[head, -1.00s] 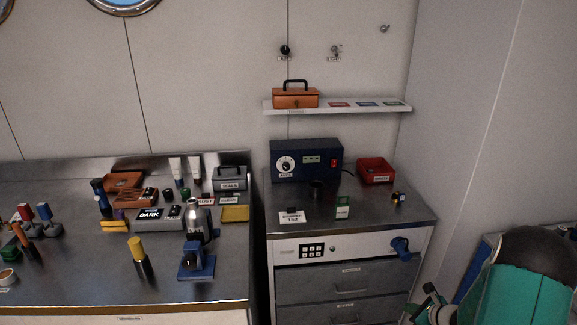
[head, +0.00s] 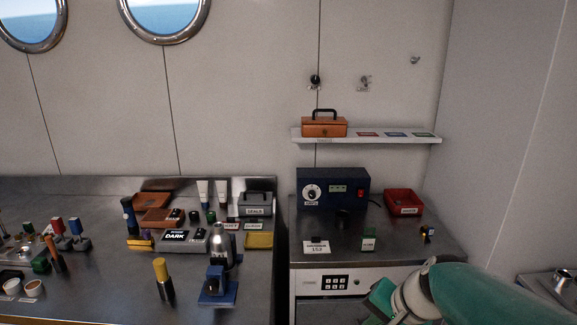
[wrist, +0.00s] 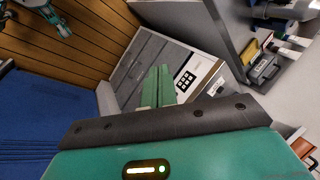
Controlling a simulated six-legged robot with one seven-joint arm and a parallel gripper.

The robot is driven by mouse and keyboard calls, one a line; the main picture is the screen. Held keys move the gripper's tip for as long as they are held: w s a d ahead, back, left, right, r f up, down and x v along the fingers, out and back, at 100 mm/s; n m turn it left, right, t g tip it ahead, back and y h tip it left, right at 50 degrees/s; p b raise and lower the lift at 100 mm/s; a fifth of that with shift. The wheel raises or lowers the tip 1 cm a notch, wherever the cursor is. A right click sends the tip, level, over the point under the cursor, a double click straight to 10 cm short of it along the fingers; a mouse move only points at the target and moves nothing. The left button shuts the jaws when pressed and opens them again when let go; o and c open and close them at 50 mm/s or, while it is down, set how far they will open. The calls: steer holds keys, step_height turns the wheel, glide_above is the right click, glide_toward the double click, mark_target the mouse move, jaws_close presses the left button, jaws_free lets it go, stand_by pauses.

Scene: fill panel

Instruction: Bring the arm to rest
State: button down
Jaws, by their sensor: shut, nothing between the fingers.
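My gripper shows in the wrist view, its two green fingers (wrist: 157,88) together with nothing between them. They are in front of the grey drawer cabinet (wrist: 160,58) and its keypad (wrist: 184,80), apart from them as far as I can see. In the head view my green and white arm reaches in from the lower right, and the fingertips are cut off or hidden at the lower edge. The cabinet front with its keypad (head: 335,283) is just left of the arm.
A steel bench (head: 110,290) on the left holds bottles, boxes and tools. The cabinet top carries a blue power unit (head: 333,189) and a red bin (head: 404,202). A wall shelf (head: 350,139) holds an orange toolbox (head: 324,125). Wooden floor (wrist: 75,45) shows in the wrist view.

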steer(key=s+r+n+t+h, duration=0.1)
steer(key=s+r+n+h, duration=0.3)
steer(key=s+n, duration=0.3)
steer(key=s+r, duration=0.1)
steer(key=s, duration=0.3)
steer(key=shift+a+r, duration=0.3)
steer(key=shift+a, duration=0.1)
